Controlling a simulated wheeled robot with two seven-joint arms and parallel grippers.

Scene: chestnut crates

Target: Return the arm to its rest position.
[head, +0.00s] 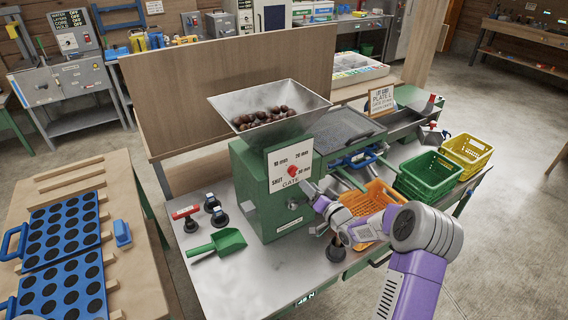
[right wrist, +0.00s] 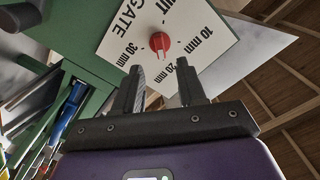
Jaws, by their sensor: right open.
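My right gripper (head: 310,188) is in front of the green machine (head: 252,190), close below its white gate dial plate (head: 290,160). In the right wrist view my right gripper (right wrist: 160,88) shows two dark fingers standing apart with nothing between them. The red gate knob (head: 292,170) sits on the plate. In the right wrist view the red knob (right wrist: 160,42) shows beyond the fingertips, with a visible gap from them. My purple right arm reaches in from the lower right over the bench. My left gripper is not seen.
A steel hopper (head: 290,97) holding chestnuts (head: 265,115) tops the machine. A green scoop (head: 218,242) lies on the bench at left. An orange crate (head: 375,198) is behind my right arm; green (head: 430,172) and yellow (head: 466,150) crates stand at right. Floor at lower right is clear.

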